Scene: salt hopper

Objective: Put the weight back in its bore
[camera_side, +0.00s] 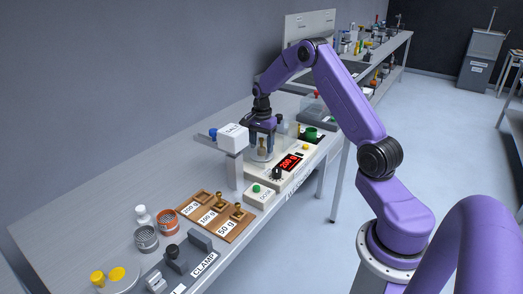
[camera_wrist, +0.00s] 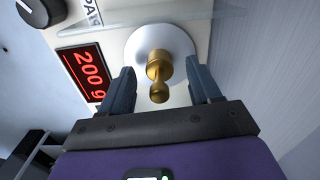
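A brass weight (camera_wrist: 158,72) with a knob stands on the round white pan (camera_wrist: 176,42) of a scale. In the side view the weight (camera_side: 262,146) shows under my gripper (camera_side: 262,132). The red display (camera_wrist: 84,72) reads 200 g. In the wrist view my gripper (camera_wrist: 160,88) is open, with one dark finger on each side of the weight and a gap on both sides. A brown block (camera_side: 232,232) at the front has label cards for 200 g, 100 g and 50 g. Brass knobs show at its 100 g and 50 g places; the 200 g place is too small to tell.
A white box (camera_side: 233,137) on a post stands just left of my gripper. A box with a green button (camera_side: 257,190) lies in front of the scale. Jars (camera_side: 146,238), a black clamp (camera_side: 175,258) and a dish with yellow pieces (camera_side: 115,276) are at the front left.

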